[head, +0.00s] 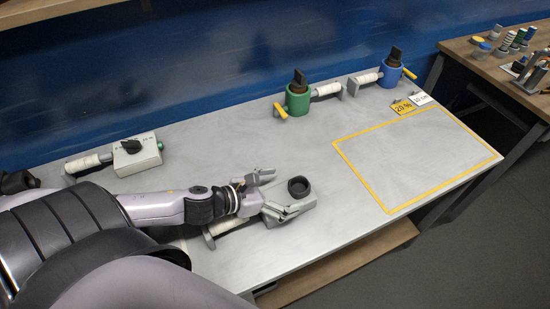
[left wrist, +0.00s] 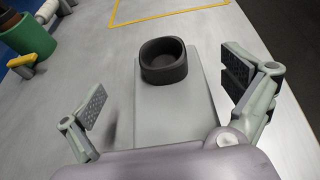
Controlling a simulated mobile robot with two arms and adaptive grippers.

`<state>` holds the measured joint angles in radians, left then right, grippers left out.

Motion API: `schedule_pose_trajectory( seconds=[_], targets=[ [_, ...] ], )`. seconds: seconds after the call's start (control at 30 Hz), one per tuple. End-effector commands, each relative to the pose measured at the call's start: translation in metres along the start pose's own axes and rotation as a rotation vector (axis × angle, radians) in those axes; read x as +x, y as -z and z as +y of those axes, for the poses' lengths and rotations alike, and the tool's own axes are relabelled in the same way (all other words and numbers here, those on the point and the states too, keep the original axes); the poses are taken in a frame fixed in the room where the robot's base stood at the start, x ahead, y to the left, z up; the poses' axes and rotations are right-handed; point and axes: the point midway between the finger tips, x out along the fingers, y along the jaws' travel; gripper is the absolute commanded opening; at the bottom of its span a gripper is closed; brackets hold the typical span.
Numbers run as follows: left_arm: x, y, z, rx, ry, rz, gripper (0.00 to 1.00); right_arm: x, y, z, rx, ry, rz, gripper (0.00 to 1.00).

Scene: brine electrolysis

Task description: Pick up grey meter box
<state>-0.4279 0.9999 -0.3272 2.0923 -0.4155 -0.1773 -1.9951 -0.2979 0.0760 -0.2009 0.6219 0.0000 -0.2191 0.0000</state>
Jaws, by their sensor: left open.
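The grey meter box (head: 284,194) lies on the bench, with a round black raised ring (head: 299,186) at its far end. In the left wrist view the flat grey top of the box (left wrist: 175,122) and its black ring (left wrist: 163,60) sit between the fingers. My left gripper (head: 277,194) is open around the box, one finger on each side. In the left wrist view the gripper (left wrist: 167,90) shows a gap beside the box at its left finger; the right finger is closer to it. The near end of the box is hidden under my gripper. My right gripper is not in view.
A pale box with a black knob (head: 137,154) stands at the back left. A green cylinder (head: 298,99) and a blue cylinder (head: 390,75) stand along the back. A yellow outlined area (head: 352,177) on the right is empty. A pale rod fixture (head: 228,227) is near my gripper.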

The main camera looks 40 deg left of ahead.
Motion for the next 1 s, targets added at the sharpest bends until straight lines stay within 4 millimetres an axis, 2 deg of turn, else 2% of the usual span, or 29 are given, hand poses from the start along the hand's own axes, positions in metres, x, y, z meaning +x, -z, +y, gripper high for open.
schedule_pose_trajectory(
  seconds=[0.37, 0.57, 0.7, 1.0],
  targets=[
    [0.018, -0.004, -0.001, 0.001, -0.001, -0.002, 0.98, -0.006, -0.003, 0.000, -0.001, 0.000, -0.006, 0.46],
    [0.042, -0.009, -0.005, 0.000, 0.000, -0.003, 0.98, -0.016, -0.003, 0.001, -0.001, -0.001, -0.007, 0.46],
    [0.057, -0.006, -0.004, 0.000, -0.001, 0.000, 0.98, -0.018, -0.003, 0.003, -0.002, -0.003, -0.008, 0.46],
    [0.062, -0.005, -0.005, 0.001, 0.001, 0.001, 0.98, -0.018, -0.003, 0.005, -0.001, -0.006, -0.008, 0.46]
  ],
)
